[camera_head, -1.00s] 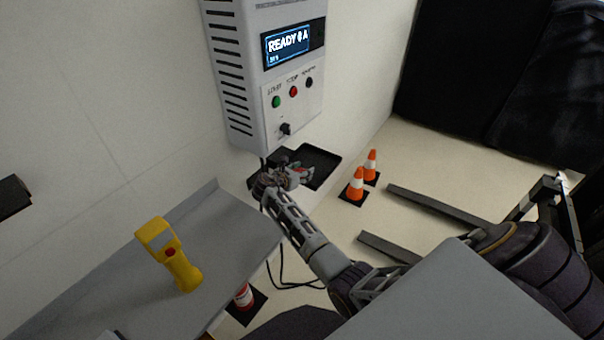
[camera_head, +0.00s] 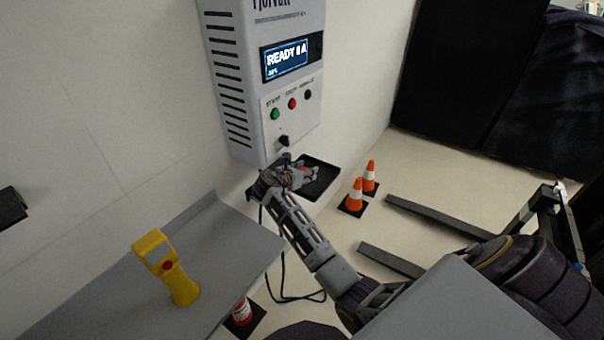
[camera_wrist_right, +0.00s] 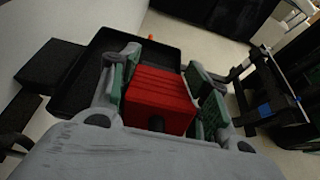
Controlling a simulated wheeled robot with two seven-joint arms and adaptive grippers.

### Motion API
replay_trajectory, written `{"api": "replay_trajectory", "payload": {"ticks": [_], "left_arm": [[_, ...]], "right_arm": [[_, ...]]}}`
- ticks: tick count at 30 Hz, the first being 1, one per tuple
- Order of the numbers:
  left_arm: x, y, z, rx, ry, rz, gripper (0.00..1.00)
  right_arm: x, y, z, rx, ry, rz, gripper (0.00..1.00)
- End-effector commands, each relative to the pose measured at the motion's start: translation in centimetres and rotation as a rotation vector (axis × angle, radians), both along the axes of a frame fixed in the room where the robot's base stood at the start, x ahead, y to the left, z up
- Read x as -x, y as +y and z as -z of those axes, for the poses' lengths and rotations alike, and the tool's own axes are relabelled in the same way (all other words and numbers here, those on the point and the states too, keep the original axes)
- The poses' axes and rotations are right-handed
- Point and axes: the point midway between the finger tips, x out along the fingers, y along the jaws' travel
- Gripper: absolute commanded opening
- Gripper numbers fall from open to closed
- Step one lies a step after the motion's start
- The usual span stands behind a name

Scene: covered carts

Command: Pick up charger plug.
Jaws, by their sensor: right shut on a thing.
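The charger plug (camera_wrist_right: 158,98) is a red ribbed block with a dark round part on its near face, seen in the right wrist view. My right gripper (camera_wrist_right: 165,85) is shut on it, with a green-padded finger on each side. In the head view my right gripper (camera_head: 304,176) is small, over the near side of a black tray (camera_head: 324,183) below the charger box; a bit of red shows between its fingers. The tray also shows behind the plug in the wrist view (camera_wrist_right: 82,98). My left gripper is not in view.
A grey charger box (camera_head: 235,100) with a lit "READY" screen hangs on the wall above. A yellow handheld device (camera_head: 170,270) stands on a grey shelf (camera_head: 225,240) at left. Orange cones (camera_head: 356,194) and dark forks (camera_head: 440,217) are on the floor. A black cable hangs below the gripper.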

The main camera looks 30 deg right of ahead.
Motion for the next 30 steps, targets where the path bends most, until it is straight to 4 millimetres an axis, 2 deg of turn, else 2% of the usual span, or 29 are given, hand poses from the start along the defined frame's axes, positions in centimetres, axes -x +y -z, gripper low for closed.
{"api": "replay_trajectory", "payload": {"ticks": [30], "left_arm": [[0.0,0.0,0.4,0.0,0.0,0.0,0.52]], "right_arm": [[12.0,-5.0,0.0,0.001,-0.002,-0.001,0.14]]}}
